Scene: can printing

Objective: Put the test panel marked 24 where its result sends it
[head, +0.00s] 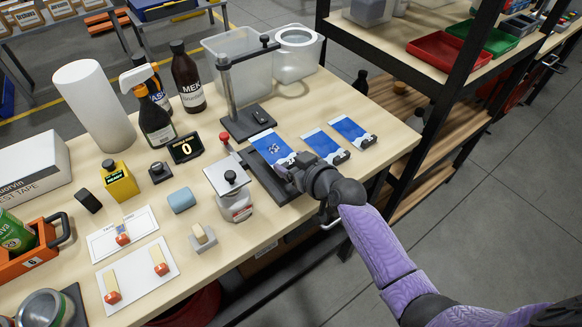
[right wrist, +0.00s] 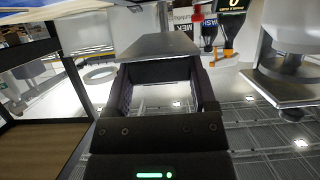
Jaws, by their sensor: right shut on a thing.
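Three blue-and-white panels are at the right end of the bench. The nearest panel (head: 270,147), with a printed patch on it, lies over a dark fixture (head: 262,178). My right gripper (head: 287,173) is at its near end and is shut on it. In the right wrist view the gripper (right wrist: 165,80) has its fingers up against a grey plate (right wrist: 168,46), which looks like the panel's underside. The middle panel (head: 321,142) and the far panel (head: 349,128) lie flat with dark blocks at their near ends. No number 24 is readable. My left gripper is not in view.
A counter reading 0 (head: 185,148), a black stand (head: 250,120), a clear bin (head: 240,65) and bottles (head: 187,80) stand behind. A grey press-like device (head: 235,195) is left of the fixture. A shelf with a red tray (head: 448,52) and green tray (head: 487,37) is at right.

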